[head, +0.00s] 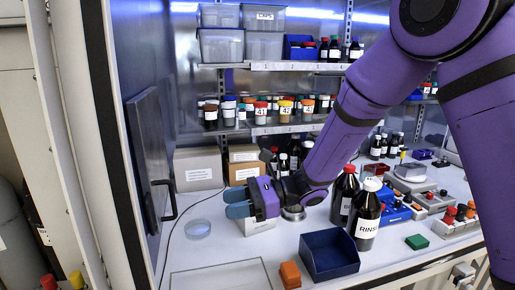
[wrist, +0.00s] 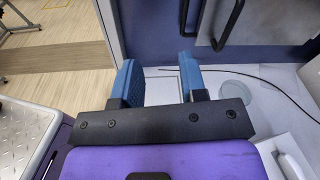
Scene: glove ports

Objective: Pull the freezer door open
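The freezer door (head: 146,140) is a dark grey panel on the left wall in the head view, and it looks shut. In the wrist view my gripper (wrist: 160,78) is open, with nothing between the two fingers.
A clear round dish (head: 197,228) lies on the white worktop below the door, near a thin black cable (wrist: 270,83). A blue bin (head: 330,254), an orange block (head: 290,274) and dark bottles (head: 367,214) stand to the right.

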